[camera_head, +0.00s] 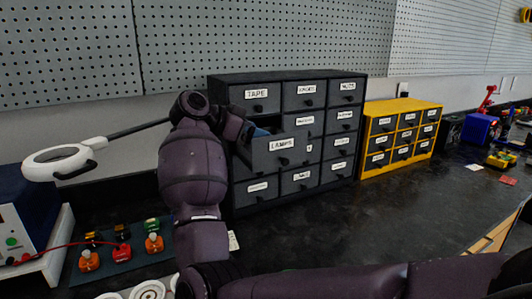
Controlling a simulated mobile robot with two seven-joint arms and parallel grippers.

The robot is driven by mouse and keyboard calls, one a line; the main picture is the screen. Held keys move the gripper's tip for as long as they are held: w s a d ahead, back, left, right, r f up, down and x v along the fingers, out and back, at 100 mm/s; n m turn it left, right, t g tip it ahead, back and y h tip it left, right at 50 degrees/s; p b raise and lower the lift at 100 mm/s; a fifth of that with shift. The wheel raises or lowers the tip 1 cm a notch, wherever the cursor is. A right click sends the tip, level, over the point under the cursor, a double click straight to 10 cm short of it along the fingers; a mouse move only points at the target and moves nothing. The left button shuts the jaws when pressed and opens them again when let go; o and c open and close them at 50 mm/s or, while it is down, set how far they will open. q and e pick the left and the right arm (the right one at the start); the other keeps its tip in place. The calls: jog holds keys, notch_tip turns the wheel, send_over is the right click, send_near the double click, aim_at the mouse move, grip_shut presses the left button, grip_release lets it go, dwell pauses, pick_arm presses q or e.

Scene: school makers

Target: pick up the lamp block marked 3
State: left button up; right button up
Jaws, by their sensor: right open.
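The LAMPS drawer (278,150) of the dark cabinet is pulled out. Something blue (264,131) shows just above its front; I cannot tell whether it is a lamp block. No lamp block with a readable 3 is in view. My right gripper (246,131) is open at the drawer's left side, at its top opening. Its fingertips are mostly hidden by my own wrist and the drawer, and I see nothing held in it. My left gripper is not in view.
Several small coloured blocks (122,251) stand on a blue-grey mat at lower left, beside a power supply (17,237). A white ring lamp (58,160) reaches across at left. A yellow drawer cabinet (401,106) stands right of the dark one.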

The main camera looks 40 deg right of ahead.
jog(key=x, duration=0.2)
jog(key=b+x, duration=0.1)
jog(key=x, duration=0.1)
jog(key=shift+w+a+f, duration=0.2)
jog(key=shift+f, duration=0.15)
jog(key=shift+s+d+r, duration=0.1)
jog(key=shift+s+d, duration=0.1)
jog(key=shift+d, duration=0.05)
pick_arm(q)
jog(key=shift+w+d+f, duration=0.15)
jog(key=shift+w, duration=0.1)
pick_arm(e)
jog(key=c, duration=1)
jog(key=shift+r, duration=0.1)
